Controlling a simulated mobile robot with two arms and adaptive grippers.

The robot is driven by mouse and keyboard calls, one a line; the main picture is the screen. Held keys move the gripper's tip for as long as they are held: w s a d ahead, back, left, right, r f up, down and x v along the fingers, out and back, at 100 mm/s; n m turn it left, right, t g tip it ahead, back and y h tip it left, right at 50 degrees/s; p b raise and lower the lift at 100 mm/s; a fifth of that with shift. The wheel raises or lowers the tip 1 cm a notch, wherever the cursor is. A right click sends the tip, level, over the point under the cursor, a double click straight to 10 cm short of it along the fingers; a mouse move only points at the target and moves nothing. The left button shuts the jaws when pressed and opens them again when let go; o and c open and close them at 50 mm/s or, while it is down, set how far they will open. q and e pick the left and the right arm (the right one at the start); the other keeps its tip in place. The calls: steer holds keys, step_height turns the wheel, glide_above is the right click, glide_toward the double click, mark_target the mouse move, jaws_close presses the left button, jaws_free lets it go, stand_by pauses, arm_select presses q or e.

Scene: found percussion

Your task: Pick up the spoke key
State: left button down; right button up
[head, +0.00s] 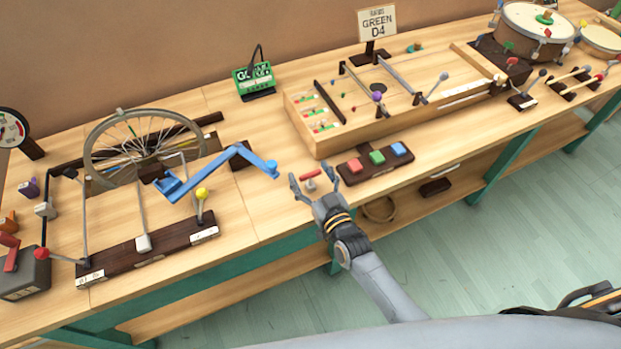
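A small T-shaped piece with a red bar on top and a grey lower part, which looks like the spoke key (310,175), stands near the bench's front edge. My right gripper (312,183) reaches in from the lower right with its two fingers spread. The piece shows between the fingertips, and I cannot tell whether either finger touches it. My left gripper is not in view.
A wooden bench (265,210) holds a spoked wheel (88,158) and a blue crank arm (215,166) to the left. A dark block with red, green and blue buttons (376,162) sits close to the right of my gripper. A wooden box (318,143) stands behind.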

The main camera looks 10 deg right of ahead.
steer(key=c, duration=1)
steer(key=shift+r, duration=0.1)
